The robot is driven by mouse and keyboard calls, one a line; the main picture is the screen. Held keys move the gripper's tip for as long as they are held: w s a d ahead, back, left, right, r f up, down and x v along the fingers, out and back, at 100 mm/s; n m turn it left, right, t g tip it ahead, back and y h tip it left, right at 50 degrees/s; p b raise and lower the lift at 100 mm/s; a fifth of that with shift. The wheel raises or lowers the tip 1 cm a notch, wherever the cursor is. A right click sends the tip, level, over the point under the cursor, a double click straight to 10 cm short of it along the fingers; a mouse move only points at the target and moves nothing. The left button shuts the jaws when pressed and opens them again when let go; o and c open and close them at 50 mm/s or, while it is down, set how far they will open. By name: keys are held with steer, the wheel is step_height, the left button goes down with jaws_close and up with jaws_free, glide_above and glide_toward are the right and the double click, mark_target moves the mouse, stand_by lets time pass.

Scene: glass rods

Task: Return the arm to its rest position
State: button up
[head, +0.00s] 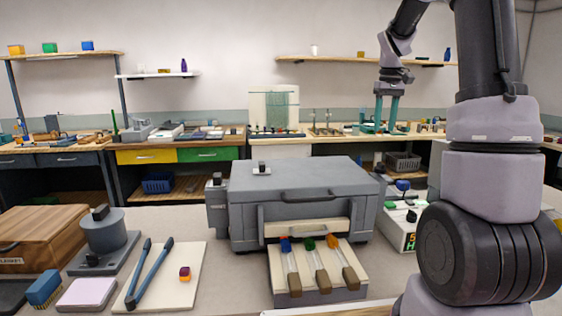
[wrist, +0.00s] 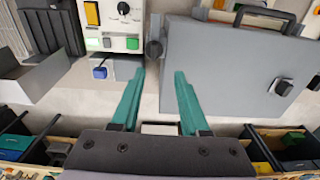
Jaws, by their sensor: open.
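My gripper (head: 383,110) hangs from my raised arm at the right of the head view, pointing down with two teal fingers. In the wrist view the fingers (wrist: 158,85) stand apart with nothing between them. It is open and empty, above the bench and apart from the things on it. A large grey lidded machine (head: 300,190) is below and to the left of it in the head view; its lid also shows at the right of the wrist view (wrist: 225,75).
Glass rods with blue, green and orange ends lie on a rack (head: 320,294) before the machine. A white control box (head: 399,232) stands right of it. At left are tongs on a board (head: 195,258), a grey stand (head: 108,233) and a wooden box (head: 45,228).

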steer(key=s+a+r+m+t+y, duration=0.1)
steer(key=s+a+r+t, duration=0.1)
steer(key=s+a+r, duration=0.4)
steer(key=s+a+r+m+t, duration=0.1)
steer(key=s+a+r+t, duration=0.15)
steer(key=s, duration=0.55)
steer(key=s+a+f+m+t, duration=0.1)
steer(key=s+a, duration=0.2)
steer(key=s, duration=0.3)
steer(key=s+a+m+t, duration=0.1)
steer(key=s+a, duration=0.1)
steer(key=s, duration=0.3)
steer(key=shift+s+a+f+m+y, duration=0.3)
steer(key=shift+s+a+f+y, duration=0.05)
steer(key=shift+a+f+y, duration=0.05)
steer(key=shift+o, duration=0.4)
